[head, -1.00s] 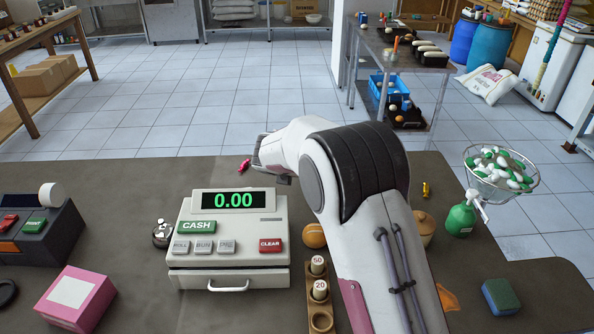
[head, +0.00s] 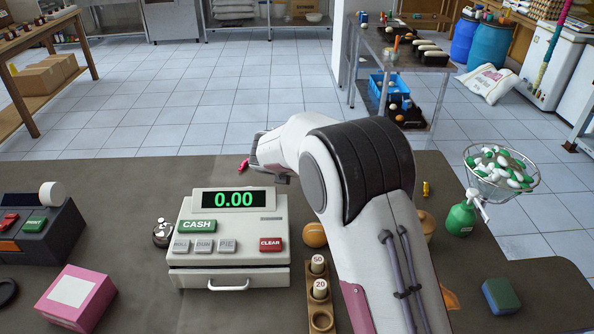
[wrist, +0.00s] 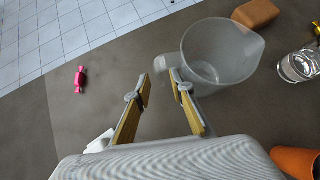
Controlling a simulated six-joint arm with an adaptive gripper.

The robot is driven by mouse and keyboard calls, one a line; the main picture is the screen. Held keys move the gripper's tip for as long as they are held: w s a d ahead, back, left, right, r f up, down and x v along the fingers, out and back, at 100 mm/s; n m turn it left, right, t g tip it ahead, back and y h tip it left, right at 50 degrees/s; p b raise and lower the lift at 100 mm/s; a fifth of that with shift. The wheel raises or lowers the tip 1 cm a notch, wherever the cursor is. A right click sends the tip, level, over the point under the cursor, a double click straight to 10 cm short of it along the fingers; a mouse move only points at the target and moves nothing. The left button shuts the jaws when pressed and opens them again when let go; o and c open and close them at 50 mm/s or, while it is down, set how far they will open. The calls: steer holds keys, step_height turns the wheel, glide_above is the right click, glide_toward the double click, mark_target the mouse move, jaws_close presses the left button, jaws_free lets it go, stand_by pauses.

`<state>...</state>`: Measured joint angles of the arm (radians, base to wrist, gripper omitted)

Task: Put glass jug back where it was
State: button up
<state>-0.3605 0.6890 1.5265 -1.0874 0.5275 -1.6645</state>
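The clear glass jug (wrist: 222,55) stands on the brown counter at the upper right of the wrist view. Its handle points left, toward my fingers. My gripper (wrist: 160,84) is open, its two yellow-padded fingers apart with nothing held between them. The right fingertip is close to the jug's handle and overlaps it in the picture; I cannot tell whether they touch. In the head view my arm hides the jug, and my fingertips cannot be made out.
A pink wrapped candy (wrist: 80,79) lies left of my fingers. A drinking glass (wrist: 297,66), a brown block (wrist: 256,12) and an orange object (wrist: 296,162) are to the right. In the head view, a cash register (head: 229,240) stands left of my arm. The counter left of my fingers is mostly clear.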

steer(key=shift+s+v, duration=0.25)
steer(key=shift+v, duration=2.7)
steer(key=shift+d+f, duration=0.15)
steer(key=shift+f, duration=0.05)
steer(key=s+d+r+m+g, duration=0.1)
steer(key=s+d+r+m, duration=0.6)
steer(key=s, duration=0.3)
steer(key=s+d+r+m+g, duration=0.1)
steer(key=s+d+r+m, duration=0.4)
steer(key=s+d+m, duration=0.4)
steer(key=s+f+m+g+y, duration=0.1)
steer(key=s+f+m+y, duration=0.1)
steer(key=s+m, duration=1.5)
steer(key=s, duration=0.8)
steer(key=shift+s+a+y, duration=0.3)
steer(key=shift+a+y, duration=0.1)
